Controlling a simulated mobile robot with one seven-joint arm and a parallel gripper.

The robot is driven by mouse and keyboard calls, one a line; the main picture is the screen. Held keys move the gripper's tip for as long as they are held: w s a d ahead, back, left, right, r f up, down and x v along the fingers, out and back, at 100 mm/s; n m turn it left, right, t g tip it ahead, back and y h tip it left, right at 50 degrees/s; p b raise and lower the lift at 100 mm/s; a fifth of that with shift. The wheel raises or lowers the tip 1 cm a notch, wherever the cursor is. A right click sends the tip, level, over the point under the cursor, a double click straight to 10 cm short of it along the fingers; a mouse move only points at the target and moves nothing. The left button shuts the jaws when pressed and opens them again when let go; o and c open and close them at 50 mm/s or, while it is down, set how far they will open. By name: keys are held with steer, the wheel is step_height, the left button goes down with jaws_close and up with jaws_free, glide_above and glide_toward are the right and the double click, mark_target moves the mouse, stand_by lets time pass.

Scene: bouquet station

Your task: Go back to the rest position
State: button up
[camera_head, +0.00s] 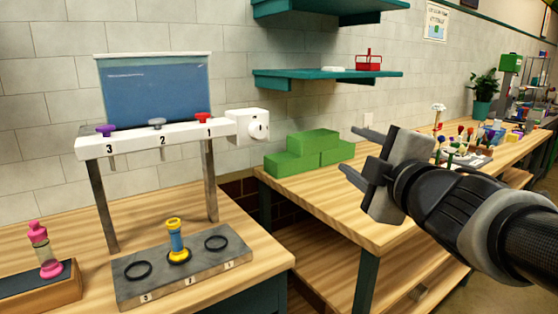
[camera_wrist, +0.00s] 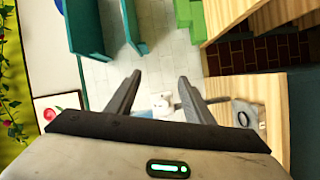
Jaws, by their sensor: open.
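My gripper (camera_head: 357,154) is at the right in the head view, raised in front of the right-hand workbench. Its two fingers are apart with nothing between them. In the wrist view my gripper (camera_wrist: 160,88) also shows open and empty, with the wall and the white station far beyond the fingertips. The arm comes in from the right edge of the head view.
A numbered white rack (camera_head: 160,138) stands over a grey base (camera_head: 205,279) holding a blue-and-yellow piece (camera_head: 176,240). A pink bottle (camera_head: 45,248) stands at left. Green blocks (camera_head: 305,150) sit on the right workbench (camera_head: 335,205). Teal shelves (camera_head: 300,78) hang above.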

steer(key=s+d+f+m+g+h, duration=0.3)
steer(key=d+f+m+h, duration=0.25)
steer(key=m, duration=0.25)
steer(key=s+a+f+m+g+y, duration=0.1)
steer(key=s+a+f+m+g, duration=0.1)
steer(key=s+f+m+g, duration=0.35)
steer(key=s+a+f+m+g+y, duration=0.1)
steer(key=s+a+f+m+g, duration=0.15)
steer(key=s+f, duration=0.55)
step_height(320, 180, up, 23)
steer(key=s+a+p, duration=0.1)
steer(key=s+p, duration=0.1)
steer(key=p, duration=2.1)
steer(key=shift+s+r+m, duration=0.15)
steer(key=shift+s+m, duration=0.15)
steer(key=shift+m, duration=0.1)
